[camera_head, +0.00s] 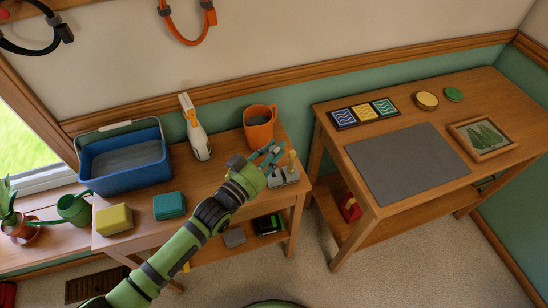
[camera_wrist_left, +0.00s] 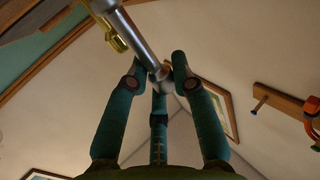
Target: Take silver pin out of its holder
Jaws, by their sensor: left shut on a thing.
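The silver pin (camera_wrist_left: 136,38) is a shiny rod in the left wrist view, with its end between the teal fingers of my left gripper (camera_wrist_left: 158,78). The fingers are shut on it. In the head view my left gripper (camera_head: 268,156) is at the small grey holder (camera_head: 284,178), at the right end of the left table. A gold pin (camera_head: 291,160) stands at the holder, beside my fingers. The gold pin also shows in the wrist view (camera_wrist_left: 110,32), close beside the silver one. I cannot tell whether the silver pin's lower end is in the holder. My right gripper is not in view.
An orange mug (camera_head: 259,128) stands close behind the gripper, and a white spray bottle (camera_head: 195,130) further left. A blue basin (camera_head: 125,158), a teal block (camera_head: 169,205) and a yellow sponge (camera_head: 114,219) share the table. A grey mat (camera_head: 405,165) lies bare on the right table.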

